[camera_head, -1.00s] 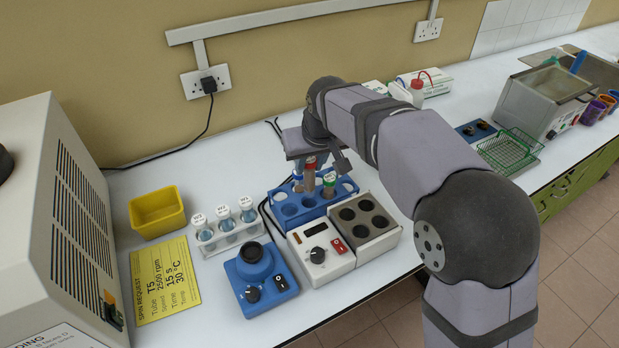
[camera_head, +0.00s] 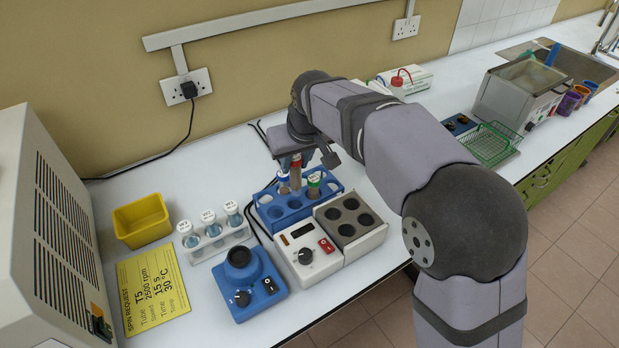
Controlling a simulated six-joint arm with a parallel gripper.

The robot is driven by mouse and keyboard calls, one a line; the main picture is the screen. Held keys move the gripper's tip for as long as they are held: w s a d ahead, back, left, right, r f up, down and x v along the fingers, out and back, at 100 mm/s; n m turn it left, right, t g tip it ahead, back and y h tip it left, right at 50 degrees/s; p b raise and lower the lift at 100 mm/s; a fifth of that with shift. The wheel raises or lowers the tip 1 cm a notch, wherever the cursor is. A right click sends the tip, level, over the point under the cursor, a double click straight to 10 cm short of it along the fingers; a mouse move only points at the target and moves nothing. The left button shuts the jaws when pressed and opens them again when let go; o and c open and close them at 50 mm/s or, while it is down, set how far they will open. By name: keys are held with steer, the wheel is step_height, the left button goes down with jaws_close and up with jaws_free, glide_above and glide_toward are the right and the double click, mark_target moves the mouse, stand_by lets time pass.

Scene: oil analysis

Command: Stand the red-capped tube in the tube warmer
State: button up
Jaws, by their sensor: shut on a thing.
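The red-capped tube (camera_head: 296,175) is upright, with brown contents, above or partly in the blue tube rack (camera_head: 270,215). I cannot tell whether its lower end is clear of the rack. My gripper (camera_head: 297,157) is shut on it near the red cap, pointing down. The tube warmer, a white box with a control panel (camera_head: 306,254) and a dark block of four wells (camera_head: 350,202), stands to the front right of the rack. Its wells look empty.
A blue mixer-like device (camera_head: 250,275) and a white rack of capped vials (camera_head: 217,244) stand left of the warmer. A yellow tray (camera_head: 142,220) and a yellow request card (camera_head: 155,288) lie further left. My arm spans the bench's right part.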

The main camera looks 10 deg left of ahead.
steer(key=shift+d+r+n+p, duration=0.4)
steer(key=shift+d+n+p, duration=0.1)
steer(key=shift+d+p, duration=0.3)
steer(key=s+d+r+n+g+y+p, duration=0.2)
steer(key=d+r+n+p, duration=0.1)
steer(key=d+n+p, duration=0.4)
steer(key=d+p, duration=0.1)
steer(key=p, duration=0.2)
steer(key=shift+s+r+n+g, duration=0.25)
steer(key=shift+s+n+g, duration=0.05)
steer(key=shift+s+g, duration=0.1)
steer(key=shift+f, duration=0.2)
steer(key=shift+f+b, duration=3.6)
steer(key=shift+f, duration=1.8)
